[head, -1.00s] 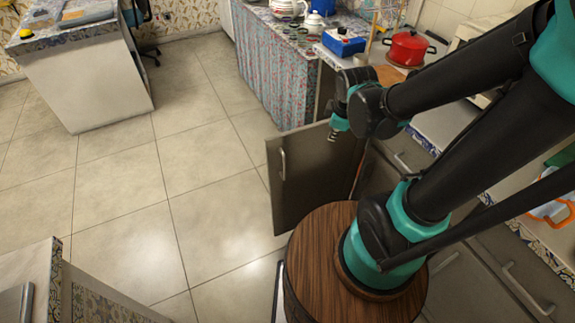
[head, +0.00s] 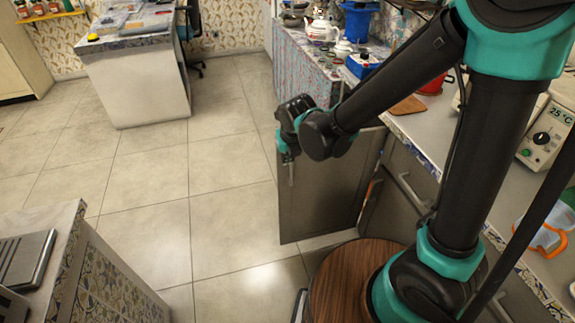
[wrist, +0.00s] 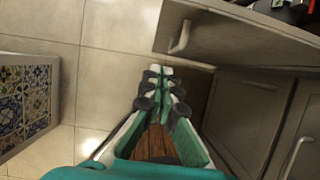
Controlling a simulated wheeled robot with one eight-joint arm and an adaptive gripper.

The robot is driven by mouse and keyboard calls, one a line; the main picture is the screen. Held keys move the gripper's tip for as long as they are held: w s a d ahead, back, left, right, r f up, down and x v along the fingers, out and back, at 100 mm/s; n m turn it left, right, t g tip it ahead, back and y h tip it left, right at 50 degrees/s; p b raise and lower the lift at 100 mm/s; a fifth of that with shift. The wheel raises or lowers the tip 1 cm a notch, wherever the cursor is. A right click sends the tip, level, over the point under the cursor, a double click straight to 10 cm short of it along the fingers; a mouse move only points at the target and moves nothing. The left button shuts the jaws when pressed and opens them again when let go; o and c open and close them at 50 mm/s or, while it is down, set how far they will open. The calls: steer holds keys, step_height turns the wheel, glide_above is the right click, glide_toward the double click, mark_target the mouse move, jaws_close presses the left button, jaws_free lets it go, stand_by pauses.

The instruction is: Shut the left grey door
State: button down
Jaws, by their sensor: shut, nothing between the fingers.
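The left grey door (head: 330,195) stands open, swung out from the counter cabinets into the floor space. Its outer face and bar handle show in the wrist view (wrist: 230,35), at the top right. My gripper (head: 287,152) is in front of the door's upper free edge in the head view, near the handle, and covers part of it. In the wrist view my gripper (wrist: 160,72) has its fingertips together and empty, just below the door's handle in the picture. I cannot tell whether it touches the door.
Closed grey cabinet fronts (wrist: 245,115) with handles are at the right. The counter (head: 410,125) above holds a blue box (head: 362,66) and a red pot (head: 432,85). A tiled unit (head: 85,265) stands at the lower left. The tiled floor (head: 180,190) between is clear.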

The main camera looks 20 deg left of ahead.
mark_target(282, 163)
steer(key=w+a+f, duration=0.1)
steer(key=w+f, duration=0.1)
steer(key=f, duration=0.1)
steer(key=w+a+f, duration=0.1)
steer(key=w+f, duration=0.1)
steer(key=f, duration=0.1)
steer(key=w+a+f, duration=0.1)
steer(key=w+f, duration=0.1)
steer(key=f, duration=0.1)
steer(key=shift+w+a, duration=0.35)
steer(key=shift+a, duration=0.05)
stand_by(0.4)
